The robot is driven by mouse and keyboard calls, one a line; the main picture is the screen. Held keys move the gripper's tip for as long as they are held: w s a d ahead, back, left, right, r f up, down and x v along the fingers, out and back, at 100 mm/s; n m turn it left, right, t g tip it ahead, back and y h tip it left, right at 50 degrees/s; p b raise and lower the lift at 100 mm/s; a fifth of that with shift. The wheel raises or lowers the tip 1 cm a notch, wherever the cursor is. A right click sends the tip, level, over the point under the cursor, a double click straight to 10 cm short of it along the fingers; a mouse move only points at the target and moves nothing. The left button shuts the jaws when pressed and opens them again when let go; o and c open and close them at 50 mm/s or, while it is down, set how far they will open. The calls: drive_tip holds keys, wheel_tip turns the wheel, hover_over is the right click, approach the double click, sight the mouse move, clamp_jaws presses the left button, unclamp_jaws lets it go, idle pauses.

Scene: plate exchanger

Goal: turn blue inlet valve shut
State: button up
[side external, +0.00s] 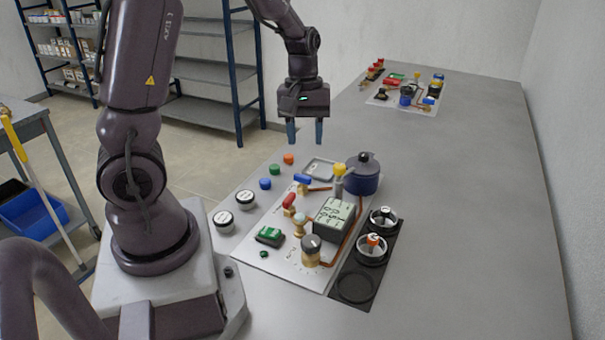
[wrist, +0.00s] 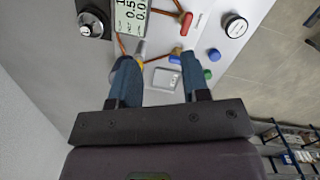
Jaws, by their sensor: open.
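The blue inlet valve shows as a blue lever handle (side external: 302,178) on a brass body, at the far part of the white panel (side external: 290,256). In the wrist view the blue handle (wrist: 174,60) lies between my fingertips in the picture, near the right finger.
A red-handled valve (side external: 289,201), a yellow-topped fitting (side external: 339,170), a dark blue pot (side external: 362,177) and a display box (side external: 334,217) stand near the blue handle. The table's right side is clear.

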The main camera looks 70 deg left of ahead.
sight(303, 176)
drive_tip(key=w+a+f+n+y, duration=0.1)
drive_tip(key=w+a+f+n, duration=0.1)
drive_tip(key=a+n, duration=0.45)
drive_tip(key=w+a+f+n, duration=0.1)
drive_tip(key=a+f+n, duration=0.2)
drive_tip(key=a+n, duration=0.3)
drive_tip(key=shift+n, duration=0.45)
drive_tip(key=f, duration=0.8)
drive_tip(key=d+f, duration=0.1)
drive_tip(key=f, duration=0.3)
drive_tip(key=shift+w+d+f, duration=0.1)
drive_tip(key=shift+w+f, duration=0.05)
drive_tip(key=shift+f, duration=0.2)
clamp_jaws()
